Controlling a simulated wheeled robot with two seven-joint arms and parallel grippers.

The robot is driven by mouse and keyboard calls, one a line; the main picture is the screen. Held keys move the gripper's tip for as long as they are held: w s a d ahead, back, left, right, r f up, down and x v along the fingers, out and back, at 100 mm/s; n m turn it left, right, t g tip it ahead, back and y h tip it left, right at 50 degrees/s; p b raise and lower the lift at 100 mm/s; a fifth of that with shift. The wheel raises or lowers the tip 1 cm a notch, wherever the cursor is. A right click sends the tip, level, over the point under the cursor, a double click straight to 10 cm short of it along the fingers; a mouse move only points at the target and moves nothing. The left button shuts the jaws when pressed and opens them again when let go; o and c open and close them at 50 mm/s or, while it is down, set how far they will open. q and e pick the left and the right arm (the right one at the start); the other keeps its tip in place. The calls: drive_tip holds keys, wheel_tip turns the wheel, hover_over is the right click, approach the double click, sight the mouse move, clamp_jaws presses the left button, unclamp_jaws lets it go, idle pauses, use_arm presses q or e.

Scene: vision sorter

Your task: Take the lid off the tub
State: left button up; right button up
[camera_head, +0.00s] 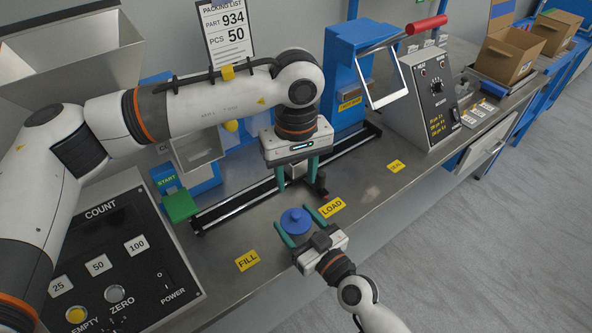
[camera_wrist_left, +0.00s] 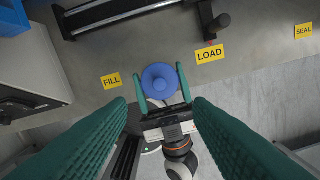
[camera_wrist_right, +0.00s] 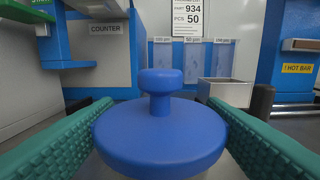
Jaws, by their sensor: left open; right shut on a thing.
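The tub's blue lid (camera_head: 295,221) with its round knob sits on the metal bench between the FILL and LOAD labels. The lid also shows from above in the left wrist view (camera_wrist_left: 161,82) and close up in the right wrist view (camera_wrist_right: 160,135). The tub's body under it is mostly hidden. My right gripper (camera_head: 305,219) is shut on the tub, one finger on each side, just below the lid. My left gripper (camera_head: 299,181) is open and empty, pointing down above and behind the tub, its green fingers apart.
The LOAD label (camera_head: 332,207) and FILL label (camera_head: 247,260) lie on the bench beside the tub. A dark rail (camera_head: 240,207) runs behind it. The count panel (camera_head: 115,260) stands at left, the blue sealing machine (camera_head: 345,75) at the back. Bench near the SEAL label (camera_head: 395,166) is clear.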

sight(296, 213)
use_arm(q)
wheel_tip(296, 213, down, 12)
drive_tip(key=shift+r, duration=0.25)
idle(0.3)
clamp_jaws()
drive_tip(key=shift+r, duration=0.1)
